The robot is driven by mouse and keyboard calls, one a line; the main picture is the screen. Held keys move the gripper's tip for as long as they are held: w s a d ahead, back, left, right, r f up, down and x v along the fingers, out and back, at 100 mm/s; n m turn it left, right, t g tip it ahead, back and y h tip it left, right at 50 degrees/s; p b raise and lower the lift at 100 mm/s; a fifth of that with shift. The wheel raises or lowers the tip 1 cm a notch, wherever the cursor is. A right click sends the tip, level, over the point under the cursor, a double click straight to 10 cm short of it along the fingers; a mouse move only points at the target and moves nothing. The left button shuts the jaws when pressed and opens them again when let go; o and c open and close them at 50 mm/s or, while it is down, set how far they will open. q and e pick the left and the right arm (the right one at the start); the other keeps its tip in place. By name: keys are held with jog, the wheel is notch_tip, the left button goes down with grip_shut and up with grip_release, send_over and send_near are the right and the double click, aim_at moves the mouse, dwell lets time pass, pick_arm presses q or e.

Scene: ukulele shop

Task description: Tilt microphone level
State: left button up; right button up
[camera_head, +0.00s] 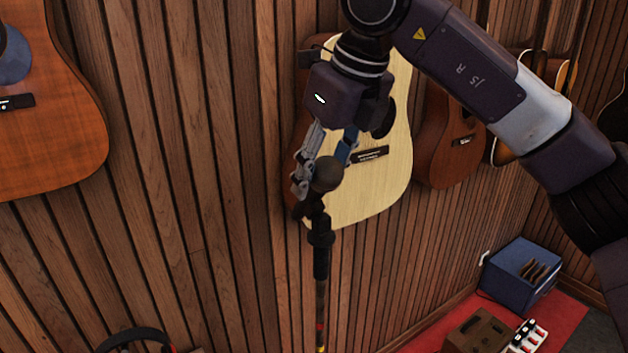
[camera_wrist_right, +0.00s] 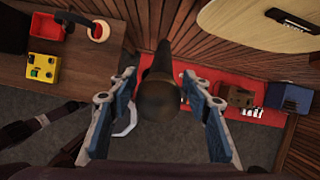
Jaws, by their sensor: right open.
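The microphone (camera_head: 326,175) is at the top of a dark stand (camera_head: 321,262), with its round dark head uppermost in the head view. My right gripper (camera_head: 318,188) comes down from above and is open, its fingers around the microphone's head. In the right wrist view the microphone (camera_wrist_right: 158,95) lies between the two open fingers of my right gripper (camera_wrist_right: 160,112), with a gap on each side. I cannot tell its exact tilt, as the fingers partly cover it. My left gripper is in neither view.
Acoustic guitars hang on the wood-slat wall, a pale one (camera_head: 385,165) close behind my right gripper. A blue crate (camera_head: 520,275) and a brown box (camera_head: 478,332) stand at the lower right. Headphones (camera_head: 135,340) show at the lower left. A yellow pedal (camera_wrist_right: 43,67) is in the wrist view.

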jog(key=shift+p+x, duration=0.45)
jog(key=shift+x, duration=1.4)
jog(key=shift+r, duration=0.1)
jog(key=shift+c, duration=0.3)
grip_shut()
